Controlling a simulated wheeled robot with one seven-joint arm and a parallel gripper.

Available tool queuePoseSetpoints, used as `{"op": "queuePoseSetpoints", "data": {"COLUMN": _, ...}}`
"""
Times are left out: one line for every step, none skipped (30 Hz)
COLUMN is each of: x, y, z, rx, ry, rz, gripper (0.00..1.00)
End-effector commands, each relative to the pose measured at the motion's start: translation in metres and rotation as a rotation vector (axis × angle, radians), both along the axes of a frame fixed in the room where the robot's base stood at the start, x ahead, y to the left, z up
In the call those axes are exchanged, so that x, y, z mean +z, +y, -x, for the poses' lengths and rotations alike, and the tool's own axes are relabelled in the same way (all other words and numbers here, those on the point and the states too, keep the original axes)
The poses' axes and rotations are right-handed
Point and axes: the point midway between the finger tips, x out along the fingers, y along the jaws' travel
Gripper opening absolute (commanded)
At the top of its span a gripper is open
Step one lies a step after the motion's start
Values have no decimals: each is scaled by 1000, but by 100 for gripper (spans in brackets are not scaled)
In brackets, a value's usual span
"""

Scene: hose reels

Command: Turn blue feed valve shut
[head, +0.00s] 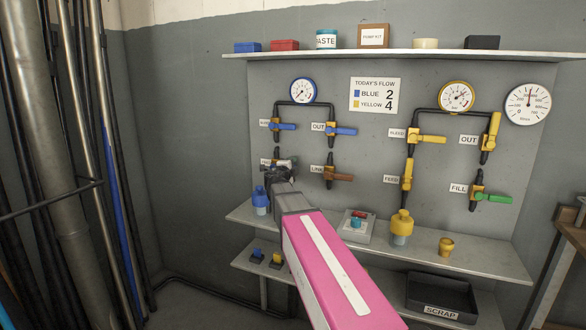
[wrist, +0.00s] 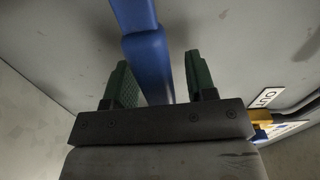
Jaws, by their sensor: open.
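My gripper (head: 281,172) is at the lower left valve of the blue-gauge group, in front of a partly hidden label. It covers most of that valve in the head view. In the wrist view, a blue lever (wrist: 147,60) runs between the two green finger pads of my open gripper (wrist: 162,82). The lever lies closer to the left finger; whether it touches is unclear. By its place and colour this is the blue feed valve's lever. The yellow feed valve (head: 407,172) is farther right, with its lever upright.
Close by are the upper left blue lever (head: 283,127), the blue OUT lever (head: 344,131) and the brown LINK lever (head: 341,177). Below, the shelf (head: 480,255) carries a blue bottle (head: 260,201), a switch box (head: 357,226) and a yellow-capped jar (head: 401,226). Pipes (head: 70,190) stand at left.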

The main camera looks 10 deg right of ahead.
Motion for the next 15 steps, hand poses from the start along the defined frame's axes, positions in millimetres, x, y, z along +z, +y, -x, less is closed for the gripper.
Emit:
{"op": "queuePoseSetpoints", "data": {"x": 0, "y": 4, "z": 7, "rx": 1, "ry": 0, "rz": 0, "gripper": 51}}
{"op": "queuePoseSetpoints", "data": {"x": 0, "y": 6, "z": 10, "rx": 2, "ry": 0, "rz": 0, "gripper": 51}}
{"op": "queuePoseSetpoints", "data": {"x": 0, "y": 10, "z": 16, "rx": 2, "ry": 0, "rz": 0, "gripper": 51}}
{"op": "queuePoseSetpoints", "data": {"x": 0, "y": 13, "z": 21, "rx": 2, "ry": 0, "rz": 0, "gripper": 51}}
{"op": "queuePoseSetpoints", "data": {"x": 0, "y": 16, "z": 25, "rx": 2, "ry": 0, "rz": 0, "gripper": 51}}
{"op": "queuePoseSetpoints", "data": {"x": 0, "y": 20, "z": 32, "rx": 1, "ry": 0, "rz": 0, "gripper": 51}}
{"op": "queuePoseSetpoints", "data": {"x": 0, "y": 24, "z": 37, "rx": 2, "ry": 0, "rz": 0, "gripper": 51}}
{"op": "queuePoseSetpoints", "data": {"x": 0, "y": 28, "z": 42, "rx": 2, "ry": 0, "rz": 0, "gripper": 51}}
{"op": "queuePoseSetpoints", "data": {"x": 0, "y": 32, "z": 48, "rx": 2, "ry": 0, "rz": 0, "gripper": 51}}
{"op": "queuePoseSetpoints", "data": {"x": 0, "y": 35, "z": 52, "rx": 2, "ry": 0, "rz": 0, "gripper": 51}}
{"op": "queuePoseSetpoints", "data": {"x": 0, "y": 38, "z": 56, "rx": 1, "ry": 0, "rz": 0, "gripper": 51}}
{"op": "queuePoseSetpoints", "data": {"x": 0, "y": 42, "z": 62, "rx": 1, "ry": 0, "rz": 0, "gripper": 51}}
{"op": "queuePoseSetpoints", "data": {"x": 0, "y": 45, "z": 66, "rx": 2, "ry": 0, "rz": 0, "gripper": 51}}
{"op": "queuePoseSetpoints", "data": {"x": 0, "y": 48, "z": 69, "rx": 2, "ry": 0, "rz": 0, "gripper": 51}}
{"op": "queuePoseSetpoints", "data": {"x": 0, "y": 50, "z": 73, "rx": 1, "ry": 0, "rz": 0, "gripper": 51}}
